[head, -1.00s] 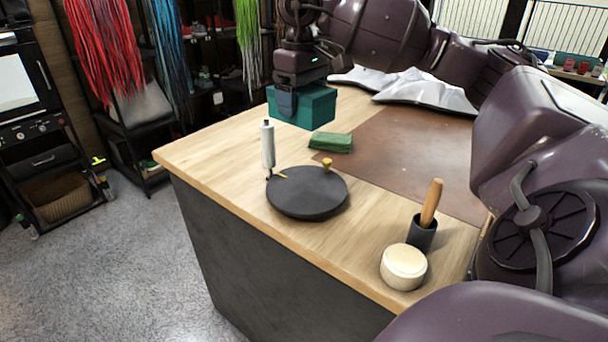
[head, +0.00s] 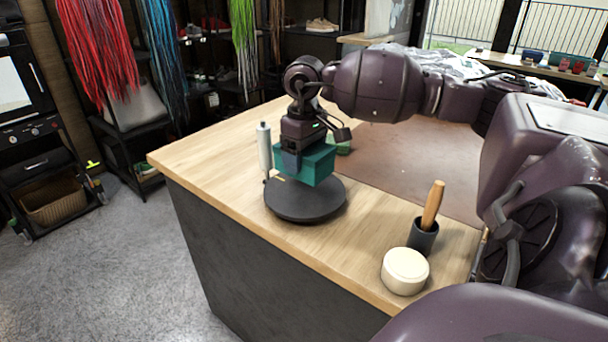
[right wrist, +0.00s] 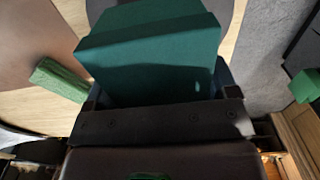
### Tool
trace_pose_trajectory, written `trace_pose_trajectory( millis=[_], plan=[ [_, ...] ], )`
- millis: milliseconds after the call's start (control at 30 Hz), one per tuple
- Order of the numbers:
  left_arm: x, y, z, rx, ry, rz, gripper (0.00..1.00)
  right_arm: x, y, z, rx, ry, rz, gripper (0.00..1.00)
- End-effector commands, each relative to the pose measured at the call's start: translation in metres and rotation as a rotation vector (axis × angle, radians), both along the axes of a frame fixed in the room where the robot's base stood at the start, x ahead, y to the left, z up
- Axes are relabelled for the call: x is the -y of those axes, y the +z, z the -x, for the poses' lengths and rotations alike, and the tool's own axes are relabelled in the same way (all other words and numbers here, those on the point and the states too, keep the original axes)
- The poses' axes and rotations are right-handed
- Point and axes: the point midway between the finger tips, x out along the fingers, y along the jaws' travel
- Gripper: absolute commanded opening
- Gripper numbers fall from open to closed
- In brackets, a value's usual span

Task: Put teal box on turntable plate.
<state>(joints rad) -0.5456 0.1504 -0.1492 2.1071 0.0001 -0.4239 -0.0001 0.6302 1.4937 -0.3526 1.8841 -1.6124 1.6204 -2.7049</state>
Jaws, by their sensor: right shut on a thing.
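The teal box (head: 318,164) is held by my right gripper (head: 292,160) over the dark round turntable plate (head: 305,206) in the head view. I cannot tell for sure whether the box touches the plate or hangs slightly above it. In the right wrist view the teal box (right wrist: 155,50) fills the top middle, between the fingers, and the dark plate (right wrist: 228,12) shows behind it. My left gripper is not in view.
A white bottle (head: 264,146) stands close to the plate's left edge. A round cream container (head: 405,268) and a wooden-handled tool in a dark cup (head: 423,236) stand at the front right.

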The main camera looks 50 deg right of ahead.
Motion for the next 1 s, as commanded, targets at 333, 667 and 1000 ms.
trace_pose_trajectory(
  millis=[333, 667, 1000],
  plan=[
    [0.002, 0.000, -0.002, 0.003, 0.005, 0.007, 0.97, 0.000, -0.026, 0.000, -0.001, 0.000, -0.001, 0.45],
    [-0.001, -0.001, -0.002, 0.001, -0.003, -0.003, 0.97, 0.000, -0.050, 0.000, 0.002, 0.000, 0.001, 0.45],
    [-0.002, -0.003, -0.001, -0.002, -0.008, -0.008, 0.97, 0.000, -0.054, 0.000, 0.000, 0.000, 0.001, 0.89]
  ],
)
